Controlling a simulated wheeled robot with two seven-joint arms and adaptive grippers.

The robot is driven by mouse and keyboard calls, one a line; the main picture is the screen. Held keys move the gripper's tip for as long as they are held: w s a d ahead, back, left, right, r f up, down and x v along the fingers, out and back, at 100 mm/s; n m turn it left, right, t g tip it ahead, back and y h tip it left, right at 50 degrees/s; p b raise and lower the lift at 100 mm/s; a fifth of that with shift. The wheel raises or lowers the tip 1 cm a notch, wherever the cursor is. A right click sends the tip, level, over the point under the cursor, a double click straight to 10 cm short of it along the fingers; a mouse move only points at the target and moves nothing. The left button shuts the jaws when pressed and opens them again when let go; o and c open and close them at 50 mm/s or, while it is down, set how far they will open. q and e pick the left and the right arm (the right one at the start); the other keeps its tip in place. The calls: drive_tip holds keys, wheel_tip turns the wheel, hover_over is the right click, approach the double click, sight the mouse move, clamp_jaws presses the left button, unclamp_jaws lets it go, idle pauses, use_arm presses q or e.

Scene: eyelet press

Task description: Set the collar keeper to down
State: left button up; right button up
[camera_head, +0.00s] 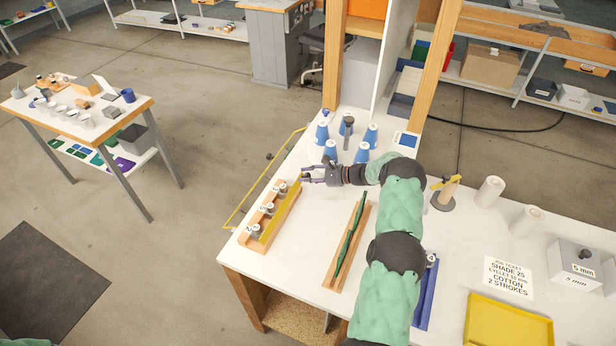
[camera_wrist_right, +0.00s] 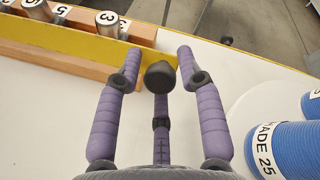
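A wooden rack (camera_head: 275,217) holds several numbered metal collars (camera_head: 269,208) near the table's left edge. A yellow strip (camera_head: 281,215) stands along its right side; it also shows in the wrist view (camera_wrist_right: 60,42). A thin yellow frame (camera_head: 250,190) with a dark knob runs outside the table's left edge. I cannot tell for sure which yellow part is the collar keeper. My right gripper (camera_head: 304,175) is open and empty, just beyond the rack's far end. In the wrist view its purple fingers (camera_wrist_right: 158,65) are spread, the left fingertip overlapping the strip's end. My left gripper is out of view.
Blue thread cones (camera_head: 333,151) stand close beyond my right gripper. A wooden holder with a long green piece (camera_head: 350,235) lies right of the rack. A job ticket (camera_head: 507,275) and a yellow tray (camera_head: 507,325) lie at the right. White table is clear between rack and holder.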

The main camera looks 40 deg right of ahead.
drive_tip(key=shift+r, duration=0.1)
drive_tip(key=shift+c, duration=1.1)
